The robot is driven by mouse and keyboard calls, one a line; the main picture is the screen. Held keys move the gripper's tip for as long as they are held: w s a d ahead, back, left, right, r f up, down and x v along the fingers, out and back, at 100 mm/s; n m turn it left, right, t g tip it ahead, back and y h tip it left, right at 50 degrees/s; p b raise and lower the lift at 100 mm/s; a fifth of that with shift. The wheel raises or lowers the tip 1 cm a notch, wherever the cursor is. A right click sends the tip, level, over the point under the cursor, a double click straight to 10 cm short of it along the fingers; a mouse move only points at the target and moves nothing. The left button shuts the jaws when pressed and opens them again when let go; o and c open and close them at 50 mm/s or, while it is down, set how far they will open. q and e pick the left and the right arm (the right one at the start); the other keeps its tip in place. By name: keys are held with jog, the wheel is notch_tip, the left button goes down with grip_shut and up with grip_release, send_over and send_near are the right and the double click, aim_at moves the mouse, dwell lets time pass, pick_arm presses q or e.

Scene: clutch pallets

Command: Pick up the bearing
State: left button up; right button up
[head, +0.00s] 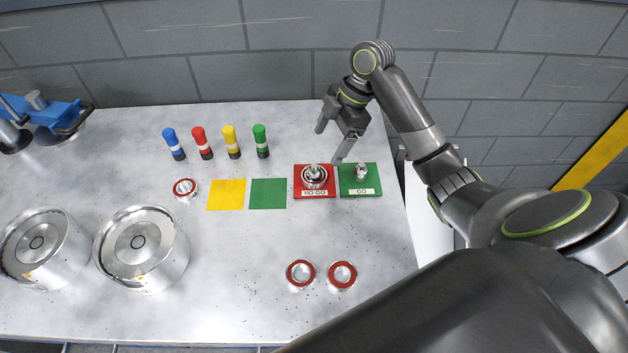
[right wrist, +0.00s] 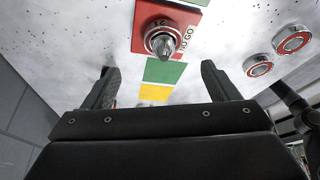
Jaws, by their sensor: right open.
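Two bearings with red seals and silver rims lie side by side at the front of the table, a left one (head: 300,274) and a right one (head: 342,275). They also show at the right of the right wrist view (right wrist: 258,66) (right wrist: 293,42). Another bearing (head: 185,188) lies left of the yellow square. A silver ring that looks like a bearing (head: 314,181) surrounds the plug on the red NO GO block (head: 300,190). My right gripper (head: 331,144) is open and empty, above and behind the gauge blocks, apart from all bearings. My left gripper is out of view.
The green GO block (head: 345,188) bears a bare plug (head: 361,173). Yellow (head: 226,194) and green (head: 268,193) squares lie left of the blocks. Several coloured markers stand behind. Two metal drums (head: 143,250) (head: 40,248) and a blue device (head: 55,113) occupy the left. The table's front middle is mostly clear.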

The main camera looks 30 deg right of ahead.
aim_at(319, 167)
jog(key=x, duration=0.3)
jog(key=shift+w+a+f, duration=0.1)
jog(key=shift+w+f, duration=0.05)
jog(key=shift+f, duration=0.15)
jog(key=shift+a+f+p, duration=0.1)
jog(key=shift+p, duration=0.2)
jog(key=shift+f, duration=0.3)
jog(key=p+x, duration=0.1)
jog(key=x, duration=0.2)
jog(key=shift+s+f+p, duration=0.35)
jog(key=shift+s+f, duration=0.05)
jog(key=shift+a+f, duration=0.2)
jog(key=shift+f, duration=0.25)
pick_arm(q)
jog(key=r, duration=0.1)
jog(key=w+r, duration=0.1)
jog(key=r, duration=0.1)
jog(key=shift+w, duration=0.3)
pick_arm(e)
jog(key=c, duration=1.2)
jog(key=shift+w, duration=0.1)
jog(key=shift+c, duration=0.4)
